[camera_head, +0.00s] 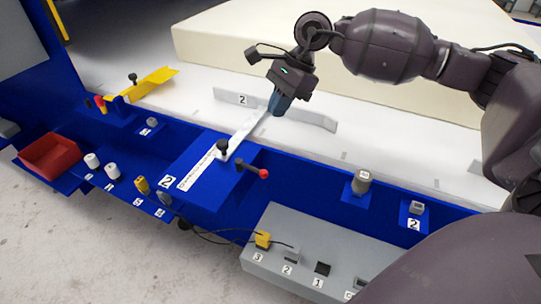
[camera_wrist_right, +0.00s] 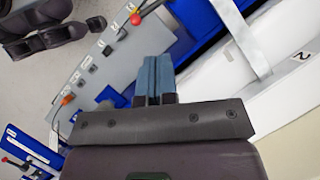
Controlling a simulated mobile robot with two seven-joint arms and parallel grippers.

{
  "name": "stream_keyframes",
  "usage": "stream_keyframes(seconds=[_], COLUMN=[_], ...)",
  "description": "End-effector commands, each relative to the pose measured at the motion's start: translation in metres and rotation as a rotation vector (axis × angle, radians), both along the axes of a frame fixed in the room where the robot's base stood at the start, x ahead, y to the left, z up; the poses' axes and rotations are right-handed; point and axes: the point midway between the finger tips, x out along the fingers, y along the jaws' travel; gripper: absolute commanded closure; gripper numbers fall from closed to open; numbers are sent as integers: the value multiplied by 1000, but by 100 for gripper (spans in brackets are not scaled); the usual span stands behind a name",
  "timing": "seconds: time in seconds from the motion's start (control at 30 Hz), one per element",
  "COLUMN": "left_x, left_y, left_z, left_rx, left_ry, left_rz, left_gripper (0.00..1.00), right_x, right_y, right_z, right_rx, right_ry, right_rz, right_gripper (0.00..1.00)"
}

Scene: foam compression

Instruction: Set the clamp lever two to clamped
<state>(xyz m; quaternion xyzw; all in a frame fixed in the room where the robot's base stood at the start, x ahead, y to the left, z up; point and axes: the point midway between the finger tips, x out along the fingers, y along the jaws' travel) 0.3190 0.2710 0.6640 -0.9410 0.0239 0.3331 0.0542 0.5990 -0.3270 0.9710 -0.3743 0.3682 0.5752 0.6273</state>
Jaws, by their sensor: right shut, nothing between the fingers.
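A lever with a red ball knob (camera_head: 263,173) lies on the blue block beside the "2" label (camera_head: 166,181), its knob pointing right. I take it to be clamp lever two. A red knob also shows in the right wrist view (camera_wrist_right: 135,19). A grey-white plate (camera_head: 308,116) marked 2 has an arm running down to a black knob (camera_head: 222,146) on the same block. My right gripper (camera_head: 277,106) is shut and empty, over the plate, behind and apart from the red knob. Its blue fingertips (camera_wrist_right: 152,75) are together in the wrist view.
A yellow plate (camera_head: 150,84) and another red-knobbed lever (camera_head: 99,101) stand at the left. A red bin (camera_head: 50,153) and several small pegs line the front. A grey box (camera_head: 285,265) with numbered sockets is at the front. A cream foam block (camera_head: 240,40) lies behind.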

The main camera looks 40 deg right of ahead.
Motion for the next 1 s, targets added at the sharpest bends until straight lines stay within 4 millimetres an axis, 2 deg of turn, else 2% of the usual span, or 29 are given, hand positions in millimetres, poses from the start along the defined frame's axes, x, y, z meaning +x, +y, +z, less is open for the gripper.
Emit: stream_keyframes(seconds=[0.13, 0.3, 0.77, 1.0], left_x=[1, 0, -3, -5], left_y=[0, 0, 0, 0], left_z=[4, 3, -3, -8], left_rx=[0, 0, 1, 1], left_ry=[-5, 1, 14, 22], left_rz=[0, 0, 0, -1], left_gripper=[100, 100, 100, 100], right_x=[-10, -19, -19, -21], right_y=[-19, -27, -26, -19], right_z=[-8, -11, -12, -38], right_rx=[-129, -179, -175, -173], right_ry=[21, 45, 37, 41], right_rz=[119, 213, 231, 232], right_gripper=[100, 100, 100, 100])
